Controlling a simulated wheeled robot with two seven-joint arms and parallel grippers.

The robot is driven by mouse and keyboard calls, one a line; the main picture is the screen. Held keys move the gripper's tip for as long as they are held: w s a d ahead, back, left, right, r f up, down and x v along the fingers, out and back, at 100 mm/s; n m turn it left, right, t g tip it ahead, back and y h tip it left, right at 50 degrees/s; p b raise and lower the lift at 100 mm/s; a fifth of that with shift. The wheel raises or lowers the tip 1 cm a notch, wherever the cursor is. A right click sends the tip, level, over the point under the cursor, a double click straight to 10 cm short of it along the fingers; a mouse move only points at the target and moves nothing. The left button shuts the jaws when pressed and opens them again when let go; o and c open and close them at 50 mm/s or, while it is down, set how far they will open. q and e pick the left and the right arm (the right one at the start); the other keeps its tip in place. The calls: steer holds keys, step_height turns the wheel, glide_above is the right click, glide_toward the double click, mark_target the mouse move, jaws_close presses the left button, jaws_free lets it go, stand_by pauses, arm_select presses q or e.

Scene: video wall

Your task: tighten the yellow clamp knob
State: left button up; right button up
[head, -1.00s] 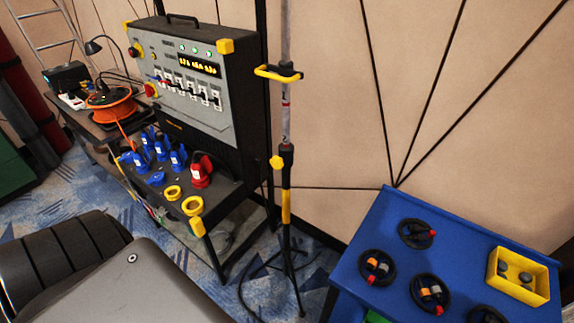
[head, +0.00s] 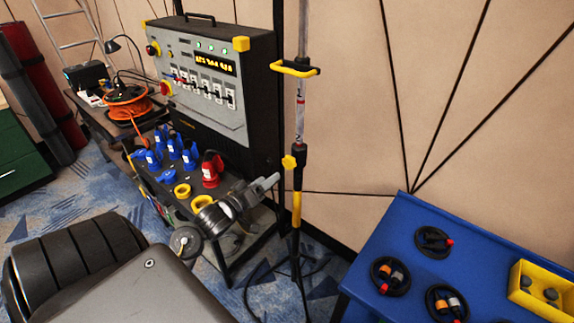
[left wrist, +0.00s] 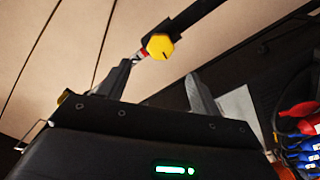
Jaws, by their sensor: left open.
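The yellow clamp knob (head: 289,162) sits on the side of the upright stand pole (head: 299,110), just above its black and yellow lower part. My left gripper (head: 270,185) is below and a little left of the knob in the head view, apart from it. In the left wrist view the knob (left wrist: 160,46) shows beyond and between the two fingertips of my left gripper (left wrist: 158,73), which are spread and empty. My right gripper is in neither view.
A control panel (head: 215,75) and a dark bench with blue and red plugs (head: 210,169) stand left of the pole. A yellow handle (head: 294,69) juts from the pole higher up. A blue table (head: 385,235) with cable coils stands at the right.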

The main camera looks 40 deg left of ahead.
mark_target(287, 164)
arm_select(q)
steer(key=w+p, duration=0.2)
steer(key=w, duration=0.7)
steer(key=shift+a, duration=0.1)
steer(key=shift+w, duration=0.85)
steer(key=c, duration=1)
